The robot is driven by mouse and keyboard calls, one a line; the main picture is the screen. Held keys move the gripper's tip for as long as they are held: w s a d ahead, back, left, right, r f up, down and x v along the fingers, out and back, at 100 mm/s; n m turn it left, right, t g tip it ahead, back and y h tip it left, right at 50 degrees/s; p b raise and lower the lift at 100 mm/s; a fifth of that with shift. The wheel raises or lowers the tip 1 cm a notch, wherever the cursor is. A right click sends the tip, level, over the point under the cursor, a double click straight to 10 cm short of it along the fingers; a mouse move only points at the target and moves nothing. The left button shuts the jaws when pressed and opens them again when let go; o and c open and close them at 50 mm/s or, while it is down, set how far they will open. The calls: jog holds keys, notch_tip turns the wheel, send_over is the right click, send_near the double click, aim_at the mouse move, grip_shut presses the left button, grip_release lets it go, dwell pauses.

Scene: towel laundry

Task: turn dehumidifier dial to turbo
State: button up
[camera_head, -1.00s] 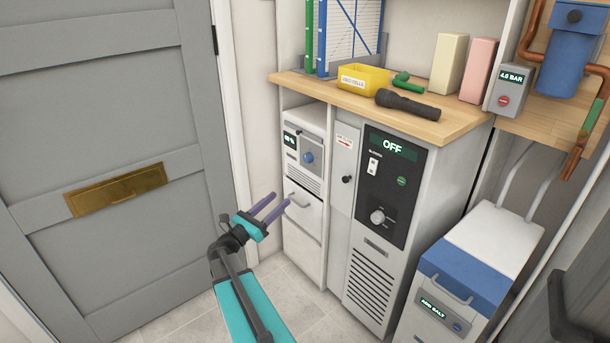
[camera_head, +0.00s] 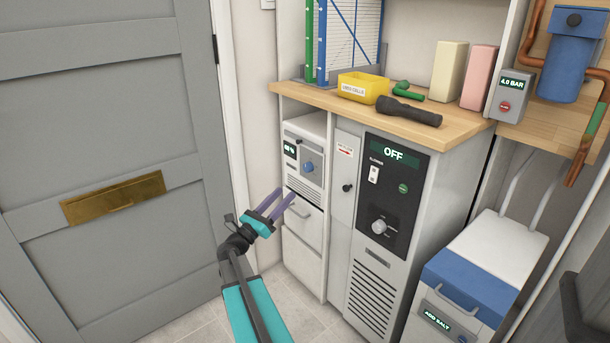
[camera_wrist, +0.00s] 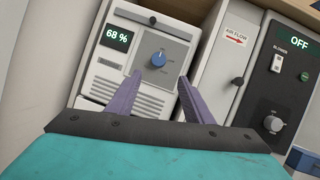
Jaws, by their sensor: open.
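The dehumidifier (camera_head: 305,143) is a white unit in the cabinet under the wooden counter, with a small percent display. The wrist view shows it reading 68 % (camera_wrist: 117,37). Its blue dial (camera_head: 309,167) sits on a grey panel; in the wrist view the dial (camera_wrist: 159,60) shows a light pointer mark at its top, and its labels are too small to read. My gripper (camera_head: 283,198), with two purple fingers, is open and empty. It is below and left of the dial in the head view, apart from it. In the wrist view the dial lies beyond the gap between the fingertips (camera_wrist: 160,75).
A grey door (camera_head: 110,120) stands left. The counter (camera_head: 440,126) overhangs above.

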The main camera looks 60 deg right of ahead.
aim_at(306, 171)
jog(key=b+x, duration=0.3)
jog(key=x, duration=0.8)
jog(key=shift+s+d+r, duration=0.1)
jog(key=shift+d+r, duration=0.05)
jog(key=shift+d, duration=0.15)
jog(key=c, duration=1)
jog(key=shift+d, duration=0.3)
jog(key=shift+c, duration=0.2)
jog(key=shift+a+m, duration=0.25)
jog(key=shift+m, duration=0.05)
